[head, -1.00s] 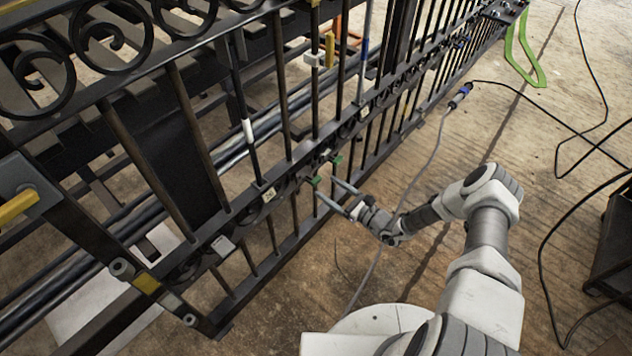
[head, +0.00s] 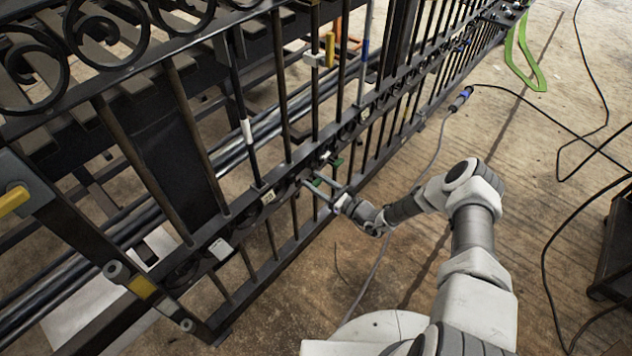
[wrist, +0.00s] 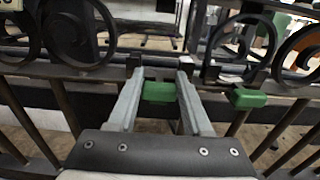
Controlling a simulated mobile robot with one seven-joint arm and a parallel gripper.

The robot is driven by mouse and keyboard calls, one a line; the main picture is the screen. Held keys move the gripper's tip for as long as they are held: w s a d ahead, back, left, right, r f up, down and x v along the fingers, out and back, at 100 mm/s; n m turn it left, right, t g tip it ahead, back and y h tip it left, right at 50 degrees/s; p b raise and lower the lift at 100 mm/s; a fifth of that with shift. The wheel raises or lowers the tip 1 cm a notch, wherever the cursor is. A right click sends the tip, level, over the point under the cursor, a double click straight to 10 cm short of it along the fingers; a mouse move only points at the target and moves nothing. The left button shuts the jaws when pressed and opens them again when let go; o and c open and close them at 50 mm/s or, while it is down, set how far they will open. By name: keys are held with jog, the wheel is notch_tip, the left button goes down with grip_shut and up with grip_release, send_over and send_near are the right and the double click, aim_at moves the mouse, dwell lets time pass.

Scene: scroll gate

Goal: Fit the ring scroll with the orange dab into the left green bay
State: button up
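Two green blocks sit on the gate's lower rail. In the wrist view, the left green block (wrist: 158,92) lies between my fingers and the right green block (wrist: 247,98) is to their right. In the head view, the left one (head: 317,182) is beside my fingertips and the other (head: 337,162) is farther along. My gripper (wrist: 159,70) is open, its fingers apart at the rail with nothing visibly gripped; it also shows in the head view (head: 316,182). Dark ring scrolls show left (wrist: 78,30) and right (wrist: 238,40) of my fingers. I cannot make out the orange dab on any scroll.
The black iron gate (head: 188,135) runs diagonally, with upright bars around my gripper. A pale number tag (head: 268,197) is on the lower rail. A cable with a blue connector (head: 463,97) lies on the floor.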

grip_shut()
jog(key=shift+s, duration=0.1)
dwell(0.8)
